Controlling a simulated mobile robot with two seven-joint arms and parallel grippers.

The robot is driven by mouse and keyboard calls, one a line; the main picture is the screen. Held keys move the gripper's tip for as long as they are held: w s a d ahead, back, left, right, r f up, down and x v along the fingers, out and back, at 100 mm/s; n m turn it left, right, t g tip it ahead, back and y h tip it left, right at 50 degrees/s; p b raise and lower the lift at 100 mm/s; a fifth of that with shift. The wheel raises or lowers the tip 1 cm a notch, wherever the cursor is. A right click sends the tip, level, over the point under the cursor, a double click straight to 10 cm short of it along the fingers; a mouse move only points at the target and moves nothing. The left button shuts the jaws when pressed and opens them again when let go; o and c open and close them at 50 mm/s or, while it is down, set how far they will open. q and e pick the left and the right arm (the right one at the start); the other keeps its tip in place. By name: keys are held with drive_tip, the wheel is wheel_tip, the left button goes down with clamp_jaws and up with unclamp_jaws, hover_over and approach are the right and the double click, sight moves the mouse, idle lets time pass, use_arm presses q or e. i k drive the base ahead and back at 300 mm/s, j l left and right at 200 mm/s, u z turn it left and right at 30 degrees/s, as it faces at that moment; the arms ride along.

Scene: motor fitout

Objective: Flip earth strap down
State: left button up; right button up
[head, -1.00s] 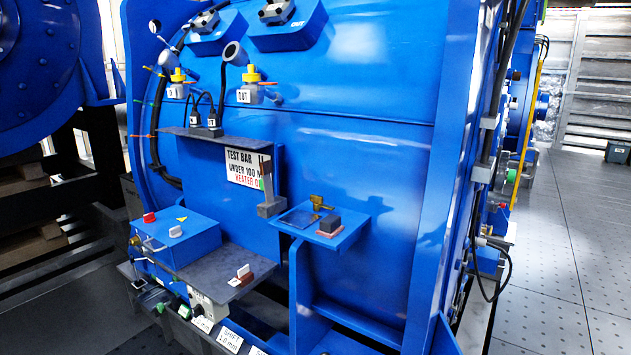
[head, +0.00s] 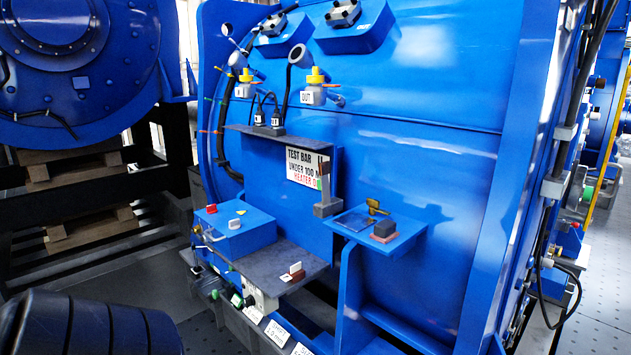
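I cannot tell for certain which part is the earth strap. A small brass-coloured piece (head: 375,207) stands on the blue right-hand shelf (head: 405,238), beside a dark block on a reddish base (head: 384,230). An upright narrow bar on a grey foot (head: 326,208) stands left of that shelf, in front of the test bar sign (head: 300,167). Neither gripper is in view, and nothing is seen touching these parts.
The large blue motor housing (head: 420,165) fills the middle. A dark shelf (head: 268,262) with a small white-and-brown switch and a blue box (head: 240,232) with a red knob sit lower left. Cables hang at the right edge. Floor is clear at lower right.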

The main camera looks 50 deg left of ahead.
sight(322, 183)
drive_tip(key=k+j+z, duration=0.2)
drive_tip(key=j, duration=0.65)
drive_tip(key=k+j, duration=0.1)
drive_tip(key=j, duration=1.85)
drive_tip(key=k+j, duration=0.15)
drive_tip(key=j, duration=0.8)
